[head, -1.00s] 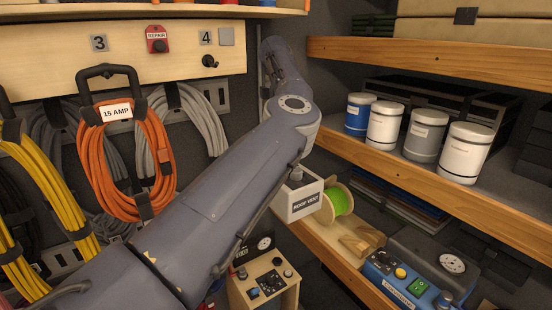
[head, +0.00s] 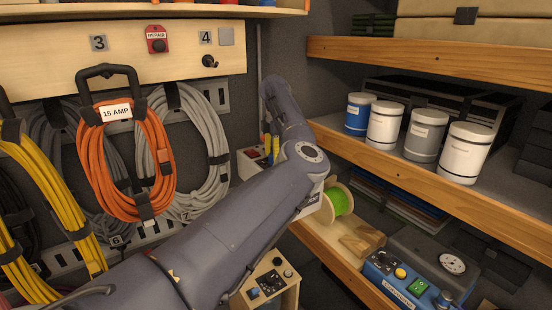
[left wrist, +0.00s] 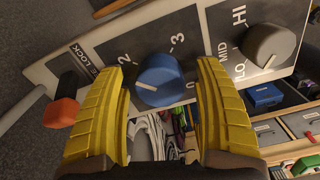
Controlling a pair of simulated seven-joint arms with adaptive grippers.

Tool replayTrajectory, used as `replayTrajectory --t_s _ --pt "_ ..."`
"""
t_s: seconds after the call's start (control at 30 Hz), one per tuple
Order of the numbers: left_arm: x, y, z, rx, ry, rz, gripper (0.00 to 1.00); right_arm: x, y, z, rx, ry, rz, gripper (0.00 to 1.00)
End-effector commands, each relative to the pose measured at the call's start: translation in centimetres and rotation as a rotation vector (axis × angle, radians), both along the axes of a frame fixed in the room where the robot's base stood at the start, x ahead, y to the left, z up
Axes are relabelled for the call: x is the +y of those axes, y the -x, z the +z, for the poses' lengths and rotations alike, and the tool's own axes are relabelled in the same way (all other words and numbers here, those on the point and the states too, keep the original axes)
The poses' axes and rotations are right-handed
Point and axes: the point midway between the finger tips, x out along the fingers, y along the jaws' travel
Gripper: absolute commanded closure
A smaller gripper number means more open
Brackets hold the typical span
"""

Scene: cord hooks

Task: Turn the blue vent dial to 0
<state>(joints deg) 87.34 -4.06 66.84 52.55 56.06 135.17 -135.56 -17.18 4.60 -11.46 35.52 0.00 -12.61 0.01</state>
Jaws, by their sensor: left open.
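The blue vent dial (left wrist: 160,80) is in the left wrist view, on a pale panel (left wrist: 63,76) with dark label plates. A white mark shows on the dial's lower left side. The printed 2 and 3 are above it, and a 0 is at its lower right. The number at the mark is not clear. My left gripper (left wrist: 150,57) is open, its yellow fingers on either side of the dial with gaps between. In the head view my left arm covers much of the area around its hand. My right gripper is not in view.
A grey knob (left wrist: 270,45) marked LO, MID, HI sits right of the dial. An orange-red handle (left wrist: 62,112) is at the left. In the head view a green spool (head: 338,201) and blue device (head: 398,280) are on the lower right shelf. Coiled cords (head: 125,155) hang left.

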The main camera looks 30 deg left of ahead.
Motion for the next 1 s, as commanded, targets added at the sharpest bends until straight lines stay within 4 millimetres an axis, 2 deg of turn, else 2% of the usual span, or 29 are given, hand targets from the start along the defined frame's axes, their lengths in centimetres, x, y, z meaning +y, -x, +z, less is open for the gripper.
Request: replayTrajectory --t_s 0.23,0.73,1.0 --pt "0.00 0.00 -0.01 0.000 0.000 0.000 0.31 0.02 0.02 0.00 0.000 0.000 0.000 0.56" --pt "0.00 0.00 0.01 0.000 0.000 0.001 0.89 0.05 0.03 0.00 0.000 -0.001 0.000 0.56" --pt "-0.01 -0.02 0.01 0.000 0.000 0.031 0.90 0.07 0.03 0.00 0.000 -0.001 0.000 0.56"
